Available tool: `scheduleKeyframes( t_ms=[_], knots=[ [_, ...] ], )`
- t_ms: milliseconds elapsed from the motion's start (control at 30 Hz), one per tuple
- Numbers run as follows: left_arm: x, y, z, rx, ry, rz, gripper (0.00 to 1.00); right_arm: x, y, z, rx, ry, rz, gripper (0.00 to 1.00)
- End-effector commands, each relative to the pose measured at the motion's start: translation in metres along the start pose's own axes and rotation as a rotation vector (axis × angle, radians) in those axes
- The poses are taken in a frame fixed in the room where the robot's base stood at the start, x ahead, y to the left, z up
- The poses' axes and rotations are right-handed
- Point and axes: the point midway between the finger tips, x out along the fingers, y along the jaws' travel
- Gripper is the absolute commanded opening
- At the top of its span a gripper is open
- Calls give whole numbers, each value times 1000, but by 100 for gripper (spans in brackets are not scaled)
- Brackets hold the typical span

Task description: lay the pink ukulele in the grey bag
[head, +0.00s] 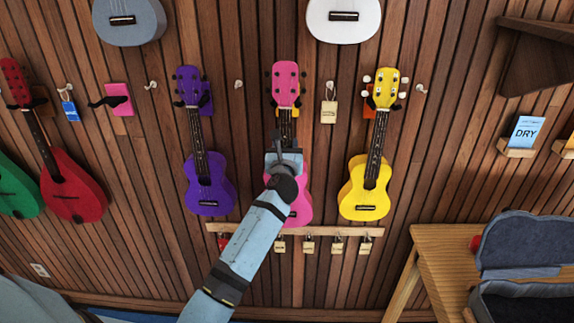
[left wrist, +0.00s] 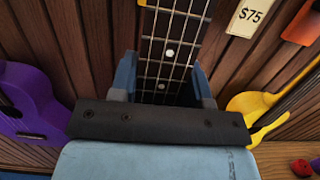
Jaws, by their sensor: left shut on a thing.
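The pink ukulele (head: 286,85) is upright against the wood-slat wall, between a purple and a yellow ukulele. My left gripper (head: 284,152) is at its neck and hides the middle of it; the forearm covers part of the body. In the left wrist view the two fingers (left wrist: 165,88) are on either side of the dark fretted neck (left wrist: 170,45), shut on it. The grey bag (head: 522,242) lies open at the lower right, its padded lid raised and its lower part cut off by the picture edge. My right gripper is not in view.
The purple ukulele (head: 207,185) and yellow ukulele (head: 366,190) hang close on both sides. A wooden rail (head: 345,231) with several tags runs below. The bag is on a wooden table (head: 445,275). A red ukulele (head: 72,190) hangs at the left.

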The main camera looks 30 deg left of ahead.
Motion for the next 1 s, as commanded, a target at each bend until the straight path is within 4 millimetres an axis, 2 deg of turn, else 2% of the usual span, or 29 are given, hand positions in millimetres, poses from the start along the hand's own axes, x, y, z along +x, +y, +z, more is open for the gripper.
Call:
scheduleKeyframes(
  t_ms=[800,1000],
  knots=[
    [-39,0,7,0,-1,0,0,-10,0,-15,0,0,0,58],
    [-43,0,8,-1,-2,0,0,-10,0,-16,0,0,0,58]
  ],
)
